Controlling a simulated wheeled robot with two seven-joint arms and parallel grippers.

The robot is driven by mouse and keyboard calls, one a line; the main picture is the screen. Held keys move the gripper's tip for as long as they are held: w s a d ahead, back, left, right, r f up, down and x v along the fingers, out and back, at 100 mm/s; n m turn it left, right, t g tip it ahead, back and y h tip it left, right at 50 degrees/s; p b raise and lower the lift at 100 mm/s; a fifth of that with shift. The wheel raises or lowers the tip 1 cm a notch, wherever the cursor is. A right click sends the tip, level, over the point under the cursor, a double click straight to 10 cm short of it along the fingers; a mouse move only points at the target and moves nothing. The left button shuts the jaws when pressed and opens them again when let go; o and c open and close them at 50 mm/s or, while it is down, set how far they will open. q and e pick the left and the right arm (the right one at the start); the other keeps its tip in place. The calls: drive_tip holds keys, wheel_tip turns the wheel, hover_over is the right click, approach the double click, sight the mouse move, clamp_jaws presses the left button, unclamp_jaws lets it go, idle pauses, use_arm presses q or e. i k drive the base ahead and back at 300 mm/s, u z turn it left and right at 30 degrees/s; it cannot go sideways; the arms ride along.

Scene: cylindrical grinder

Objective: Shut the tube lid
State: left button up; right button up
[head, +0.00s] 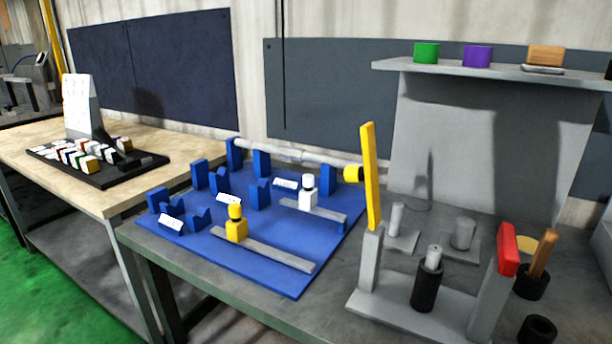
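No part is plainly marked as the tube lid. A long yellow bar (370,178) stands nearly upright on the left post (370,262) of a grey fixture, raised away from the red block (508,250) on top of the right post (490,300). Between the posts, a black cylinder (426,288) stands on the fixture base, with a light grey rod (433,257) sticking out of its top. Neither of my grippers is in view.
The blue board (255,262) holds several blue V-blocks, a yellow piece and a white piece. Grey cylinders stand behind the fixture. Black cups (538,330) are at the right, one with a wooden handle. A shelf (490,72) holds green and purple cylinders. A wooden table (40,150) is left.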

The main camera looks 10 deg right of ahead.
sight(368, 174)
drive_tip(key=u, duration=1.7)
drive_tip(key=i, duration=1.25)
drive_tip(key=z, duration=3.65)
